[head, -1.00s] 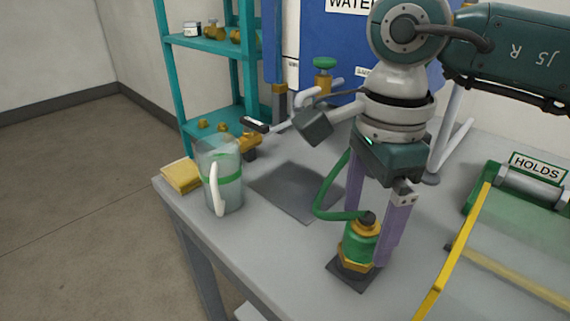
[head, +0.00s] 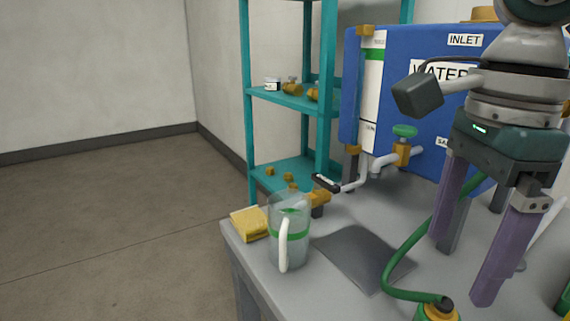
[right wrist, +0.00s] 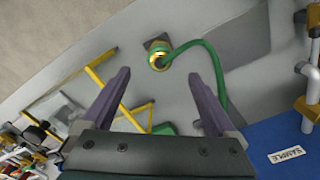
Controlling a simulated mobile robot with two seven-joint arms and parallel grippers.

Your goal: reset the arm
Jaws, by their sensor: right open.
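My right gripper (head: 463,250) hangs above the grey table with its two purple fingers apart and nothing between them. In the right wrist view its fingers (right wrist: 160,100) are spread too. A green hose fitting with a brass collar (head: 437,311) stands below the fingers, cut off by the bottom edge. It also shows in the right wrist view (right wrist: 158,58), upright on a dark square pad and clear of the fingers. A green hose (head: 392,262) curves up from it and passes behind the gripper. My left gripper is not in view.
A clear jug (head: 297,248) with a green band and a yellow sponge (head: 249,223) stand at the table's left corner. A blue water tank (head: 400,95) with a valve (head: 403,142) is behind. A teal shelf (head: 290,98) stands left of it. A yellow-edged frame (right wrist: 118,98) is nearby.

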